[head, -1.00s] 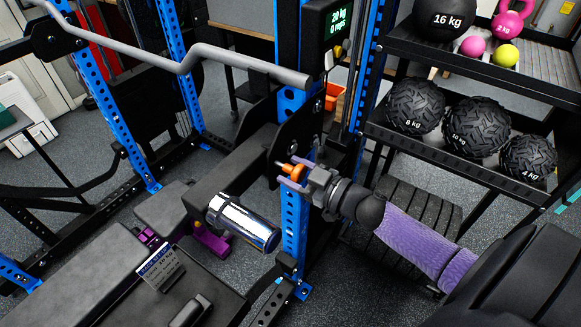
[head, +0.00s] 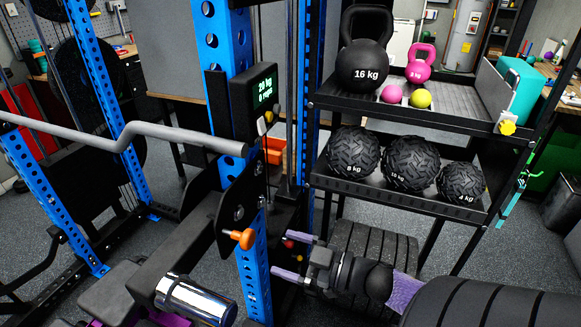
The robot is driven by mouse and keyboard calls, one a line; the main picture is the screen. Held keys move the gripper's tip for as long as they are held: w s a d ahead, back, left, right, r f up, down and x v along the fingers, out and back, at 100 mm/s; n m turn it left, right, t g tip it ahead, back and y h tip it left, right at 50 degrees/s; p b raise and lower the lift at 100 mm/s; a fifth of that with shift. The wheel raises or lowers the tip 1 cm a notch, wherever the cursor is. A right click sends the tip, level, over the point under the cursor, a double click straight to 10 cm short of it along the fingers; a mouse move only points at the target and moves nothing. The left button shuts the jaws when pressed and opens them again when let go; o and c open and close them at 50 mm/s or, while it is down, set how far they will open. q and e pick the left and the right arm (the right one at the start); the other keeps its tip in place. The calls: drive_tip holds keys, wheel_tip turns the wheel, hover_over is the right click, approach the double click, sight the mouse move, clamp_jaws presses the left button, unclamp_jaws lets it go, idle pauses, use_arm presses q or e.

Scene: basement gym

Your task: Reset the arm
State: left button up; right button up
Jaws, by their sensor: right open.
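My right gripper (head: 293,257) comes in from the lower right. Its two pale purple fingers are spread apart, with nothing held between them. They point left toward the blue rack upright. An orange knob (head: 243,238) sits on the black plate of the machine's lever arm, left of the fingers and apart from them. My left gripper is not in view.
A blue rack upright (head: 252,270) stands close to the fingers. A grey bar (head: 180,133) crosses at left, above a chrome roller (head: 195,298). A black shelf (head: 400,197) with medicine balls and kettlebells stands above my right arm. A tyre (head: 375,240) is behind the gripper.

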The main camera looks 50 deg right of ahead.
drive_tip(key=shift+s+d, duration=0.1)
drive_tip(key=shift+s, duration=0.05)
drive_tip(key=s+d+f+m+g+h+b, duration=0.1)
drive_tip(key=s+f+m+g+h+b, duration=0.25)
drive_tip(key=f, duration=1.15)
drive_tip(key=s+f+m+g+h+b, duration=0.25)
drive_tip(key=s+f+h+b, duration=0.2)
drive_tip(key=f, duration=1.05)
drive_tip(key=s+a+f+g+b, duration=0.2)
drive_tip(key=s+a+f+g, duration=0.3)
drive_tip(key=s+f, duration=0.4)
drive_tip(key=s+a+f+n+g+y+b, duration=0.1)
drive_tip(key=s+a+f+g+b, duration=0.2)
drive_tip(key=s+a+f+g, duration=0.2)
drive_tip(key=s+a+f, duration=0.2)
drive_tip(key=s+f, duration=0.2)
drive_tip(key=s, duration=0.1)
drive_tip(key=shift+s+a+f, duration=0.2)
drive_tip(key=shift+f, duration=0.15)
